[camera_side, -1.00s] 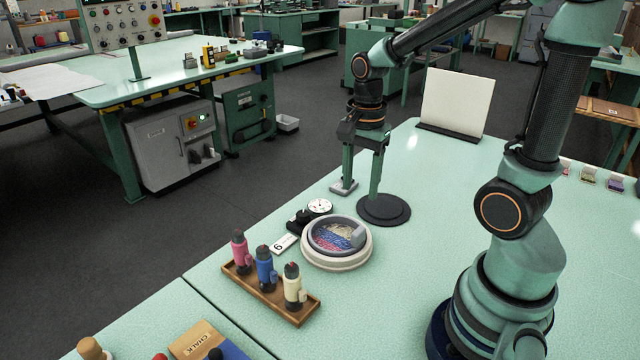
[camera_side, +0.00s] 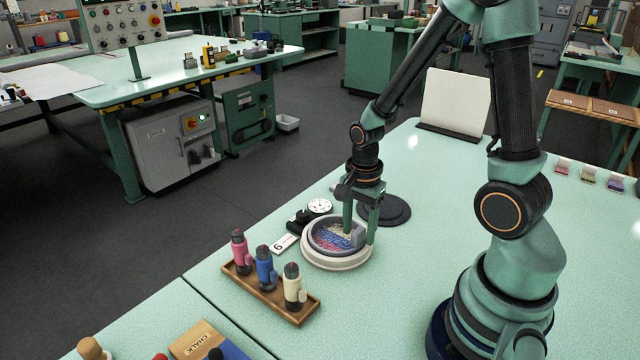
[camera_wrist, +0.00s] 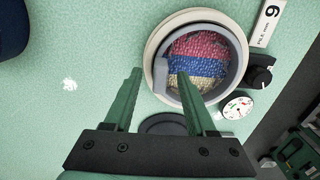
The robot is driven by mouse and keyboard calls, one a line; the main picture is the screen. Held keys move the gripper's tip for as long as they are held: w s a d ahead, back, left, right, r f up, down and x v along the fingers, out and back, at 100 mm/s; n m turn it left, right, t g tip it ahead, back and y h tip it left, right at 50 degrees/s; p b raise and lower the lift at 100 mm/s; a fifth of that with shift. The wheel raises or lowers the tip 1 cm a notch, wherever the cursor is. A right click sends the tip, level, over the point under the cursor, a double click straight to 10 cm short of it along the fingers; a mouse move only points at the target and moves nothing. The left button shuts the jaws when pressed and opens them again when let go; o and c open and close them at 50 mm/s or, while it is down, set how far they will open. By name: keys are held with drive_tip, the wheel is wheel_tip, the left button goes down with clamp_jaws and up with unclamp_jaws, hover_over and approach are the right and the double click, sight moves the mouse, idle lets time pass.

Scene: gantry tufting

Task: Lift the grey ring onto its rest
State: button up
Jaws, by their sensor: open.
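The grey ring (camera_side: 310,236) lies in a round cream base, around a disc of red, blue and cream tufts. In the wrist view the ring (camera_wrist: 241,58) has a grey block-like tab (camera_wrist: 160,73) on its left side. My gripper (camera_side: 360,230) is open and low at the ring's right side. In the wrist view my gripper (camera_wrist: 160,75) has one finger on each side of the tab; whether they touch it is unclear. A black round disc (camera_side: 398,209), possibly the rest, lies on the table behind my gripper and is partly hidden by it.
A wooden tray (camera_side: 300,316) with pink, blue and cream bottles stands in front of the base. A pale upright panel (camera_side: 455,103) stands at the back.

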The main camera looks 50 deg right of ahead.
drive_tip(key=shift+f, duration=0.6)
drive_tip(key=shift+c, duration=0.3)
clamp_jaws()
drive_tip(key=shift+r, duration=0.2)
